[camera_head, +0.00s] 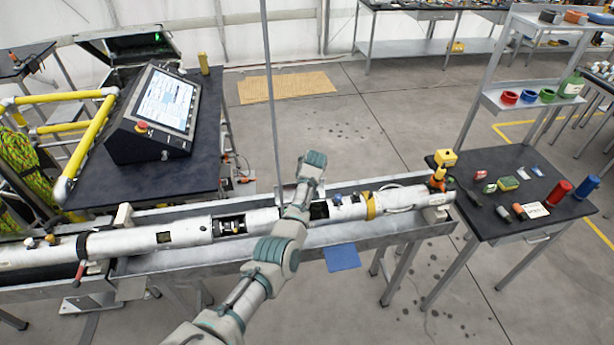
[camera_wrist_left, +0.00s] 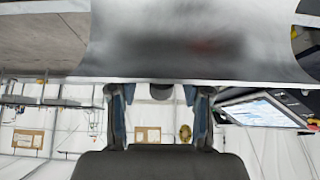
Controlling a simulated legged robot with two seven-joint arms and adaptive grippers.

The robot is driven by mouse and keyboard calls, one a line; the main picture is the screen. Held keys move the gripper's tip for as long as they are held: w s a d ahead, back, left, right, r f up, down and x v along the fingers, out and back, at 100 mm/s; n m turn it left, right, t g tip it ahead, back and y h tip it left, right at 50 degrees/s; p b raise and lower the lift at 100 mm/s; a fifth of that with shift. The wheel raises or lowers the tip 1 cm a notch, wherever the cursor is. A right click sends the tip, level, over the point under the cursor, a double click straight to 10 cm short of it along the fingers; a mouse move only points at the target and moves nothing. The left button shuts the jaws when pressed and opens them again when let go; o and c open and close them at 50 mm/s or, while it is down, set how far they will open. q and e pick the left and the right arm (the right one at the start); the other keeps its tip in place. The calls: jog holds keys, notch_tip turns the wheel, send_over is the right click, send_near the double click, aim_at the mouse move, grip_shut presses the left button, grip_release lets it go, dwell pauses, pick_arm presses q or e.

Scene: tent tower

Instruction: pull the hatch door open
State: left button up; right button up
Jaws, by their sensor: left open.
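A long white tube (camera_head: 150,239) lies along a grey metal trough. It has dark openings in its side, one left of my arm (camera_head: 232,225) and one just right of it. I cannot tell which part is the hatch door. My left arm reaches up over the tube in the head view, and its wrist hides part of the tube and the fingers. In the left wrist view, my left gripper (camera_wrist_left: 156,98) is open, its two fingers apart at the edge of a pale curved surface (camera_wrist_left: 200,45). A small dark rounded part (camera_wrist_left: 160,91) shows between the fingertips. My right gripper is out of view.
A console with a lit screen (camera_head: 167,100) stands on a dark table behind the tube at left. A thin upright pole (camera_head: 268,90) rises beside my wrist. A blue panel (camera_head: 342,257) is at the trough's front. A side table (camera_head: 470,172) with small items stands at right.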

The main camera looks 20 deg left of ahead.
pick_arm(q)
jog(key=v, duration=1.1)
jog(key=shift+d+r, duration=0.2)
jog(key=shift+r, duration=0.15)
jog(key=shift+s, duration=0.2)
